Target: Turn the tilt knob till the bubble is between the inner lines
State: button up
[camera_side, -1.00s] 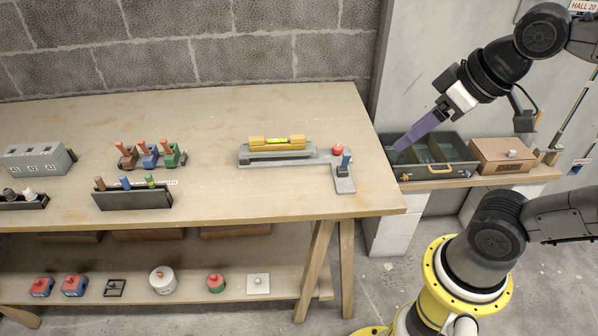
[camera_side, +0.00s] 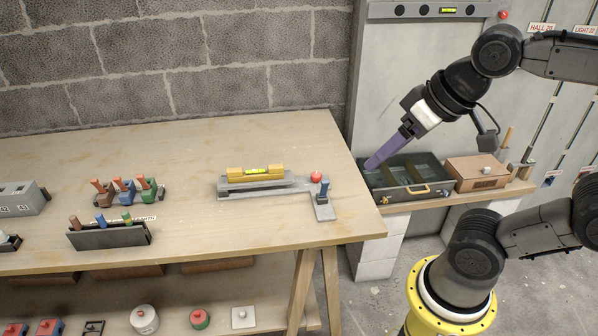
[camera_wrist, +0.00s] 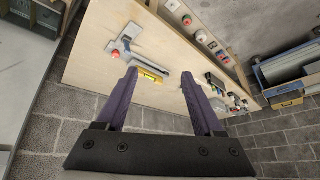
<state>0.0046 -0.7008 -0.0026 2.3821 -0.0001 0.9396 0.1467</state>
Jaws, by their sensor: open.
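The yellow level (camera_side: 262,172) with a green vial lies on a grey tilting bar on the bench. The bubble's place between the lines is too small to read. My gripper (camera_side: 371,165) has purple fingers and is right of the knob, apart from it. In the wrist view my gripper (camera_wrist: 158,72) is open and empty, with the level (camera_wrist: 150,74) and red knob (camera_wrist: 115,54) beyond the fingers.
A dark open tray (camera_side: 405,190) and a brown box (camera_side: 478,173) stand on the shelf at right. The bench front is clear.

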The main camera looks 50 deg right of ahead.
jog(key=w+d+r+m+g, duration=0.1)
jog(key=w+r+m, duration=0.1)
jog(key=w, duration=0.3)
jog(key=w+d+r+m, duration=0.1)
jog(key=w+d+r, duration=0.1)
jog(key=w, duration=0.3)
jog(key=m+g, duration=0.5)
send_over(316, 174)
notch_tip(316, 174, down, 19)
notch_tip(316, 174, down, 13)
jog(key=shift+r, duration=0.1)
grip_shut()
